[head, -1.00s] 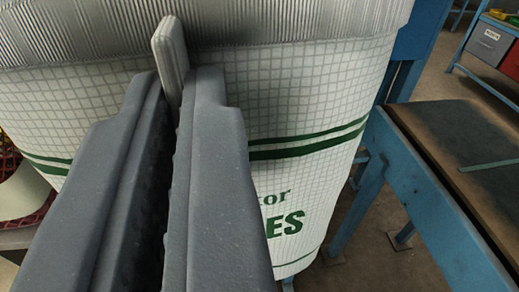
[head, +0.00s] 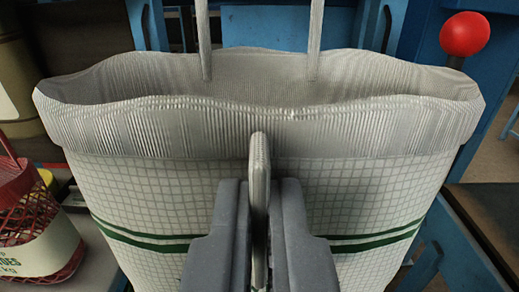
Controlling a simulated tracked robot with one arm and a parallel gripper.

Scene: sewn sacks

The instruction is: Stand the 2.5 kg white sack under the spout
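The white sack (head: 130,195) fills the middle of the head view. It has a grey grid, green bands and a ribbed grey rim, and its mouth is open towards me. Two straps of a handle rise from its far side and leave the top of the picture. My gripper (head: 260,185) is in front of the near side, its fingers closed on a pale strap-like tab that sticks up between them. The tab looks like the sack's near handle. The sack's bottom and its weight label are hidden. I cannot make out the spout.
A red net bag (head: 68,218) with a pale label stands at the left, close to the sack. A blue frame with a red ball knob (head: 465,34) stands behind at the right. A dark-topped blue bench (head: 490,215) is close on the right.

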